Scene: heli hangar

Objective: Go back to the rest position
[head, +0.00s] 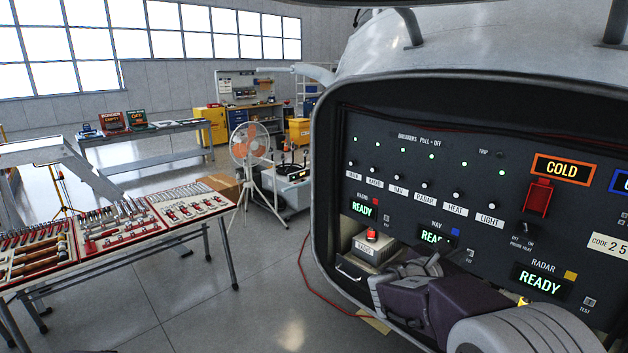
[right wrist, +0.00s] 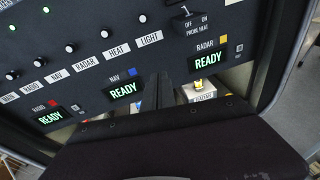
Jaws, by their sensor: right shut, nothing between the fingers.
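My right gripper (head: 432,264) is in front of the lower part of the black avionics panel (head: 420,150), and its dark arm comes in from the lower right. In the right wrist view its fingers (right wrist: 158,92) are together and empty, close to the NAV display. The RADIO (head: 363,209), NAV and RADAR (head: 540,280) displays read READY in green. A radio unit (head: 375,252) with a red top sits in the bay below the panel. A radar unit (right wrist: 200,92) with a yellow top shows in the right wrist view. My left gripper is out of view.
The bay's thick rim (head: 322,200) surrounds the panel. A tool table (head: 185,238) stands at left, and a fan (head: 250,145) and a cart (head: 292,185) stand behind. A red cable (head: 300,293) lies on the floor. The floor between table and bay is mostly clear.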

